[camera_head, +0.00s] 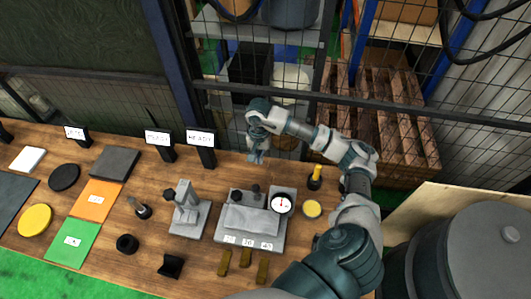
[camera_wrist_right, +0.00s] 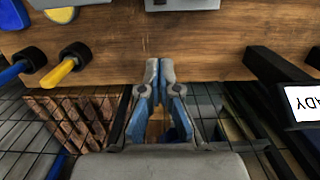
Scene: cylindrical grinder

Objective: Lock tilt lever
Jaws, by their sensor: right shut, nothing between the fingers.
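A grey fixture (camera_head: 250,222) stands on the wooden bench with a round white dial gauge (camera_head: 281,204) at its right end. Small dark knobs or lever ends (camera_head: 256,190) stand at its back edge; I cannot tell which one is the tilt lever. My right gripper (camera_head: 257,158) points down above the back of the bench, behind the fixture and apart from it. In the right wrist view its fingers (camera_wrist_right: 160,68) are together and empty, with the fixture's grey edge (camera_wrist_right: 182,4) at the top. My left gripper is not in view.
A yellow-handled tool (camera_head: 315,178) stands right of the fixture, by a yellow disc (camera_head: 312,208). A grey stand (camera_head: 186,210) is to its left. A READY sign (camera_head: 201,138) stands at the back, before a mesh fence (camera_head: 270,110). Several brass blocks (camera_head: 246,257) lie in front.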

